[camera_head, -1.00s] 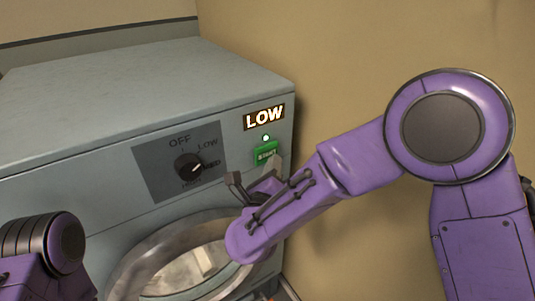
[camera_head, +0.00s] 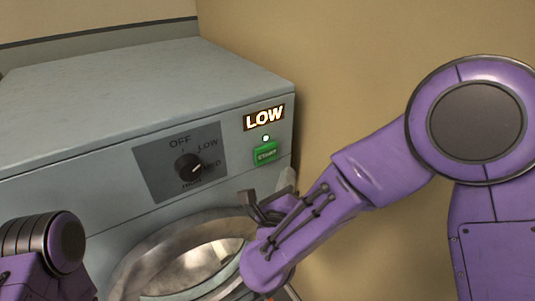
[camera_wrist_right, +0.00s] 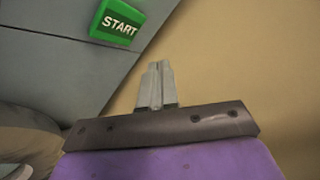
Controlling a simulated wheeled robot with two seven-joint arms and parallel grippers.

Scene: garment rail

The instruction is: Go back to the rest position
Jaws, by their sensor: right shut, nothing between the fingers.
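My right gripper (camera_head: 285,182) is in front of the grey machine's right edge, below the green START button (camera_head: 265,153). In the right wrist view the right gripper (camera_wrist_right: 157,68) has its two fingers together with nothing between them. The START button (camera_wrist_right: 118,23) shows there at the upper left, apart from the fingertips. Of my left arm only a purple part shows at the lower left of the head view; its gripper is out of the picture.
The grey machine (camera_head: 120,90) has a dial (camera_head: 189,167), a lit LOW display (camera_head: 264,117) with a small light under it, and a round door (camera_head: 140,270). A tan wall (camera_head: 350,60) stands close on the right.

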